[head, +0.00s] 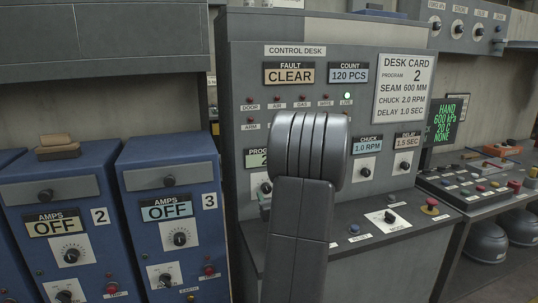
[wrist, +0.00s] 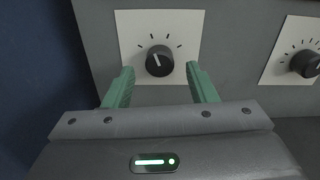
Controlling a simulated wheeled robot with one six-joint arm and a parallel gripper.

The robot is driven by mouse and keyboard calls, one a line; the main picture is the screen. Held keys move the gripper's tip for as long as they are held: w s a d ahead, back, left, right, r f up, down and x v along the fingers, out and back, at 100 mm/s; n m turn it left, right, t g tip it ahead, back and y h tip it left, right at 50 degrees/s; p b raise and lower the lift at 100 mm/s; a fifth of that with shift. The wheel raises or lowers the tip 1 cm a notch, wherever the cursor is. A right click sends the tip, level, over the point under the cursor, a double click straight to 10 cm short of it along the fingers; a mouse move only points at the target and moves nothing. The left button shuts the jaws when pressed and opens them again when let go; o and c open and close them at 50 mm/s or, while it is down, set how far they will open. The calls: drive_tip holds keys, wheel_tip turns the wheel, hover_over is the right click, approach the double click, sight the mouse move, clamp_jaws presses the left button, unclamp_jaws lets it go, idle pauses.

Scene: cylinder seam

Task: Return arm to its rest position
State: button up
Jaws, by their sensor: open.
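My gripper (wrist: 161,88) shows in the wrist view with its two green fingers apart. A black knob (wrist: 159,60) on a white dial plate (wrist: 185,22) stands beyond and between the fingertips, and I see nothing held. Whether the fingers touch the knob I cannot tell. In the head view my dark grey arm (head: 303,190) rises in front of the control desk (head: 240,40) and hides part of it. One green finger (head: 264,198) shows just left of the arm, near the knob under the PROGRAM display (head: 258,158), which reads 2.
Two blue power units (head: 170,200) with AMPS displays reading OFF stand at the left. A desk card (head: 403,88) lists program 2 and delay 1.0 sec. The CHUCK display (head: 367,146) reads 1.0 RPM and the DELAY display (head: 407,141) 1.5 SEC. A red button (head: 431,204) sits on the desk ledge.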

drive_tip(key=shift+x, duration=1.05)
drive_tip(key=shift+w, duration=0.2)
drive_tip(key=shift+s+r+n+p, duration=0.15)
drive_tip(key=shift+n+p, duration=0.2)
drive_tip(key=shift+n, duration=0.65)
drive_tip(key=n+p, duration=0.3)
drive_tip(key=n, duration=0.3)
drive_tip(key=b+v, duration=0.3)
drive_tip(key=v, duration=1)
drive_tip(key=shift+s, duration=0.1)
